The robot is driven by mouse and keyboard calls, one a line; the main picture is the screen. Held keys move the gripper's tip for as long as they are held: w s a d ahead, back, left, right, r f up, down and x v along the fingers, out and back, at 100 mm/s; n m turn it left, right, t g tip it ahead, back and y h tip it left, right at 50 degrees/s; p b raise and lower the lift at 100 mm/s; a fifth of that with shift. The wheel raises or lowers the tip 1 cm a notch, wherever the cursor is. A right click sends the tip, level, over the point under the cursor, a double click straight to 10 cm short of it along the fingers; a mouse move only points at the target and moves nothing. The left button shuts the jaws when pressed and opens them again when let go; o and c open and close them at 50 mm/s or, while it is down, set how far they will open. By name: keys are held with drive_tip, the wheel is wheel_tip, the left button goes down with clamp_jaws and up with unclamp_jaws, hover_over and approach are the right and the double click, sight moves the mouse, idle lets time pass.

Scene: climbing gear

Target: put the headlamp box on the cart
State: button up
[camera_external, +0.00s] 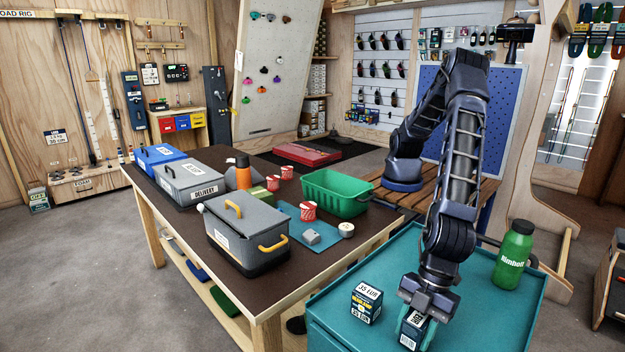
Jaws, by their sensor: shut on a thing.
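My gripper (414,318) points down over the teal cart (470,295) at the lower right. It is shut on a small dark box (411,334) with white printed labels, partly covered by the fingers. The held box is at or just above the cart top; I cannot tell if it touches. A similar dark box (366,304) with a white "35 lum" label and yellow print stands upright on the cart, left of my gripper and apart from it. I cannot read the held box's label clearly.
A green bottle (514,254) stands at the cart's back right. Left of the cart is a brown-topped table (325,272) with a grey toolbox (246,234), a green bin (334,191) and red-white cups. The cart top between boxes and bottle is clear.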

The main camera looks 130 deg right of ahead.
drive_tip(key=shift+f, duration=0.3)
drive_tip(key=o, duration=1)
